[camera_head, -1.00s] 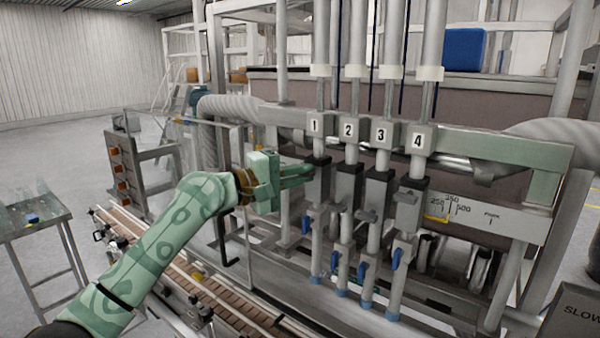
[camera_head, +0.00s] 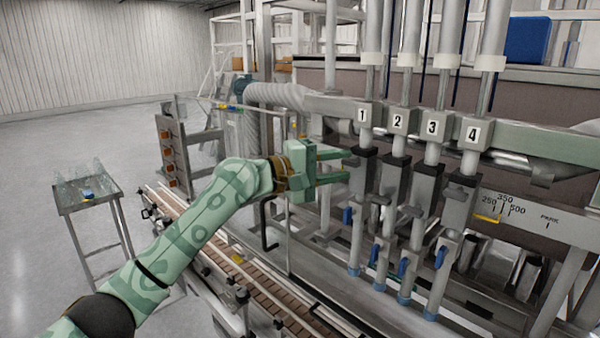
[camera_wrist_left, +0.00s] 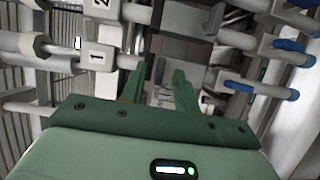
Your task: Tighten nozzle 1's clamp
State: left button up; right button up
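Nozzle 1 (camera_head: 357,238) is the leftmost of a row of upright metal nozzles, under the plate marked 1 (camera_head: 363,115). A grey block with a dark top (camera_head: 364,168) sits on it below the plate. I cannot make out the clamp's own lever or how tight it is. My left gripper (camera_head: 347,166) is open, its two green fingers one above the other, tips at the left side of that block. In the left wrist view the fingers (camera_wrist_left: 160,72) are spread with a gap. Whether they touch the block is unclear. My right gripper is not in view.
Nozzles 2, 3 and 4 (camera_head: 450,225) stand close on the right, with blue valve handles (camera_head: 440,257) low down. A conveyor (camera_head: 255,285) runs below my left arm. A small table (camera_head: 85,200) with clear bottles stands at left. The floor there is open.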

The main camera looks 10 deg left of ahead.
pick_arm(q)
jog(key=b+v, duration=0.2)
jog(key=v, duration=1.2)
jog(key=shift+a, duration=0.25)
